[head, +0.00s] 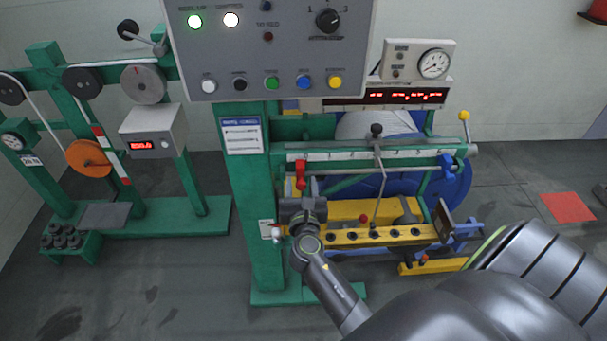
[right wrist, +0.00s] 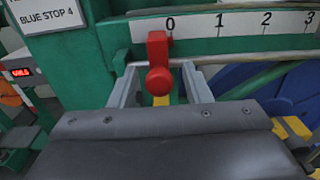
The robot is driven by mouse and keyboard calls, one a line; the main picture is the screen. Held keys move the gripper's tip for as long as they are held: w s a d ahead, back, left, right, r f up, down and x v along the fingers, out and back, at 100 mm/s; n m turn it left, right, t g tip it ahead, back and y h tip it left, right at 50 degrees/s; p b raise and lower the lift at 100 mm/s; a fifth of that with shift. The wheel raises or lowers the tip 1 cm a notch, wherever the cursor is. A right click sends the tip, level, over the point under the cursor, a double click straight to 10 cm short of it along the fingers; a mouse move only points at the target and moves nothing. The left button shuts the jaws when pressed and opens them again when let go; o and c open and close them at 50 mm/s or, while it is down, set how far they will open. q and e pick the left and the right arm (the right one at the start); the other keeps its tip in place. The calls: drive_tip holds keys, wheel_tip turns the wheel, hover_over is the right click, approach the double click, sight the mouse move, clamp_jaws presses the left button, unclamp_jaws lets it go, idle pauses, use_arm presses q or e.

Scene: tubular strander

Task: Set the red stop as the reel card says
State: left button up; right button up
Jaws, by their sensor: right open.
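The red stop (head: 300,173) sits at the left end of the rail under the white scale (head: 330,157). In the right wrist view the red stop (right wrist: 158,62) stands just left of the 0 mark on the scale (right wrist: 240,22). My right gripper (right wrist: 158,80) is open, with one finger on each side of the red stop; whether they touch it I cannot tell. In the head view my right gripper (head: 303,187) is just below the stop. The reel card (head: 241,133) is on the green post; its visible line in the wrist view (right wrist: 50,18) reads "BLUE STOP 4". My left gripper is not in view.
The blue stop (head: 447,168) is at the right end of the rail. A black-knobbed lever (head: 377,132) crosses the rail between the stops. A grey control panel (head: 270,50) hangs above, and a yellow bar (head: 385,235) with several holes lies below.

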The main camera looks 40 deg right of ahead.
drive_tip(key=shift+w, duration=0.2)
drive_tip(key=shift+s+r, duration=0.1)
drive_tip(key=shift+c, duration=0.3)
clamp_jaws()
drive_tip(key=shift+s+d, duration=0.2)
drive_tip(key=shift+d, duration=0.15)
drive_tip(key=s+d, duration=0.1)
drive_tip(key=d+p, duration=0.1)
drive_tip(key=d, duration=0.1)
drive_tip(key=s+d, duration=0.1)
drive_tip(key=shift+s+d+p, duration=0.25)
drive_tip(key=shift+s+p, duration=0.05)
drive_tip(key=shift+s, duration=0.05)
